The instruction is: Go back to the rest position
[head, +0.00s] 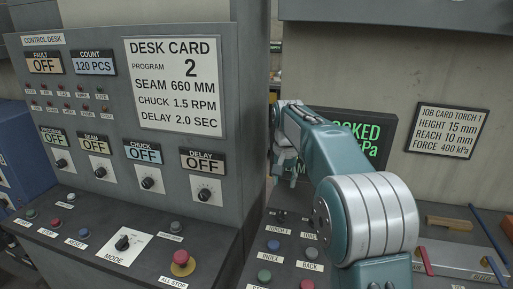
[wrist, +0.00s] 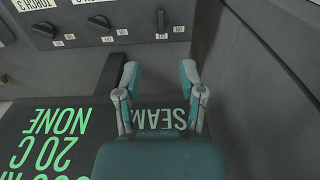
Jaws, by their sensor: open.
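My gripper (wrist: 160,82) shows in the wrist view with its two fingers apart and nothing between them. It is in front of a dark screen (wrist: 60,145) with green text, part of which reads "20 C" and "NONE". The pale word "SEAM" shows between and behind the fingers. The same kind of green-lettered screen (head: 372,135) is partly covered by my arm there.
The control desk (head: 225,150) stands at left with knobs and a red all-stop button (head: 182,262). A button panel (head: 280,262) lies below my arm. At right are a job card (head: 447,130), a wooden block (head: 449,223) and a tray with red and blue handles (head: 455,258).

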